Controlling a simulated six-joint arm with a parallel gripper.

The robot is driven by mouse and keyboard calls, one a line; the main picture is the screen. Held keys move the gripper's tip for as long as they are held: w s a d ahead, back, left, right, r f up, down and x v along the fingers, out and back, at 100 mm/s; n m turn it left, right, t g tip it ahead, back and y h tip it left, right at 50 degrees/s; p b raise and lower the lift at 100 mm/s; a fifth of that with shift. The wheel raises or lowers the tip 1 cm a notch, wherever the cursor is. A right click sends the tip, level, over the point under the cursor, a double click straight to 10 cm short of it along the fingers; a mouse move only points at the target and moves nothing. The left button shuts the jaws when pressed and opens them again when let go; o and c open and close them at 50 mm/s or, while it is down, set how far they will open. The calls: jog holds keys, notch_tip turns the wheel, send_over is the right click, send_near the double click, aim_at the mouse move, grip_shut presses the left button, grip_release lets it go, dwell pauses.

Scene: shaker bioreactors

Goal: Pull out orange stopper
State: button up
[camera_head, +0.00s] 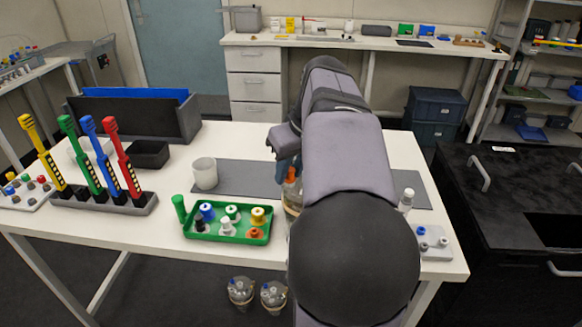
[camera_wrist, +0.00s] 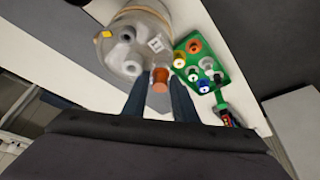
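The orange stopper (camera_wrist: 160,80) shows in the wrist view between the two fingers of my gripper (camera_wrist: 160,88), at the lower right edge of a glass vessel's top (camera_wrist: 122,52). The fingers stand apart, one on each side of it, with a narrow gap seeming to show; contact is not clear. In the head view the orange stopper (camera_head: 291,174) shows just under my gripper (camera_head: 287,168), over the vessel (camera_head: 292,197). My arm hides much of the vessel there. Whether the stopper is still seated in its port is hard to tell.
A green tray (camera_head: 226,239) with several coloured stoppers, one of them orange, stands left of the vessel. A white beaker (camera_head: 204,173) stands behind it on a grey mat (camera_head: 240,177). A rack (camera_head: 104,201) of coloured tools is at the left. A small grey block (camera_head: 437,244) is at the right.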

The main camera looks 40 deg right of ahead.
grip_shut()
jog(key=shift+r, duration=0.25)
jog(key=shift+r+p, duration=0.3)
jog(key=shift+p, duration=0.25)
jog(key=shift+r+p, duration=0.85)
jog(key=shift+r, duration=0.05)
dwell(0.3)
jog(key=shift+r+p, duration=1.35)
jog(key=shift+r, duration=0.05)
